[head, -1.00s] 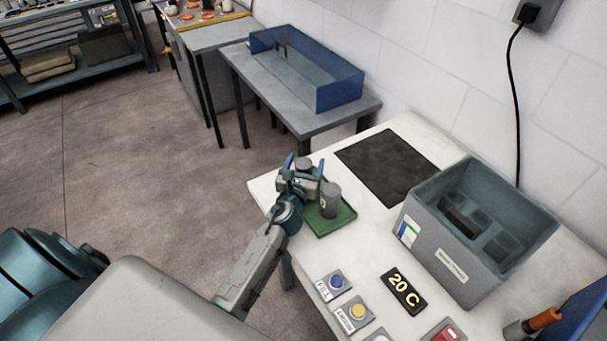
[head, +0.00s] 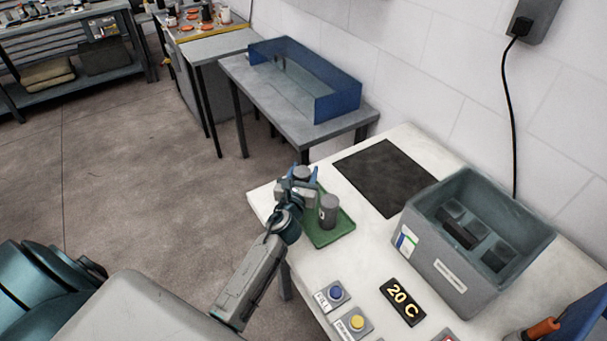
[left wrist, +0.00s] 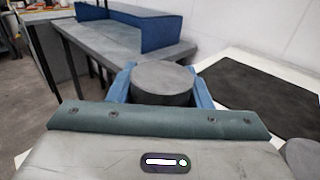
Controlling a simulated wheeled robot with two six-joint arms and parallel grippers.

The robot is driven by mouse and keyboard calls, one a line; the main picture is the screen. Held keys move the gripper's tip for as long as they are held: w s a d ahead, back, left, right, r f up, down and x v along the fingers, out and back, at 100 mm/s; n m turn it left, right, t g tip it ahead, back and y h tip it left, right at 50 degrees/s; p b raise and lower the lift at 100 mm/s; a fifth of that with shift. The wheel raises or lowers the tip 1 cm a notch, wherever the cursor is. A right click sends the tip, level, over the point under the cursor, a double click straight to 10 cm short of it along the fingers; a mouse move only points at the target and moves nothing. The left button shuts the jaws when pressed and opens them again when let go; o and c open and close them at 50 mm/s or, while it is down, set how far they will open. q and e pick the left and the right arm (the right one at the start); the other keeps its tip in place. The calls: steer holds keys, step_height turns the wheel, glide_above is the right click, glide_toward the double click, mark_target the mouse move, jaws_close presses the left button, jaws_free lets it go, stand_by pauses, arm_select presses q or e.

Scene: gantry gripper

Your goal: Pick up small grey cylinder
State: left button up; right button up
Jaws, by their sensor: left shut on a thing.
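The small grey cylinder (head: 302,173) stands between the blue fingers of my left gripper (head: 303,178), at the far left corner of the white table (head: 365,225). In the left wrist view the cylinder's round dark top (left wrist: 163,75) shows between the two fingers of the gripper (left wrist: 162,90), which is shut on it. Its lower part is hidden behind the gripper body, so I cannot tell whether it touches the green tray (head: 335,234). A taller grey cylinder (head: 328,210) stands on the tray, just right of the gripper. My right gripper is out of view.
A grey bin (head: 440,270) with dark blocks inside stands at the right of the table. A black square plate (head: 387,177) lies flat behind the tray. Buttons and a "20 C" display (head: 403,301) sit near the front. A blue-walled tank (head: 338,105) stands on another table.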

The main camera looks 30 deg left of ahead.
arm_select(q)
step_height(320, 180, up, 3)
steer(key=shift+s+d+f+p, duration=0.1)
steer(key=shift+s+p, duration=0.05)
steer(key=shift+p, duration=0.45)
steer(key=d+r+v, duration=0.1)
steer(key=d+v, duration=0.1)
steer(key=v, duration=1.3)
steer(key=shift+d+b, duration=0.25)
steer(key=shift+b, duration=0.1)
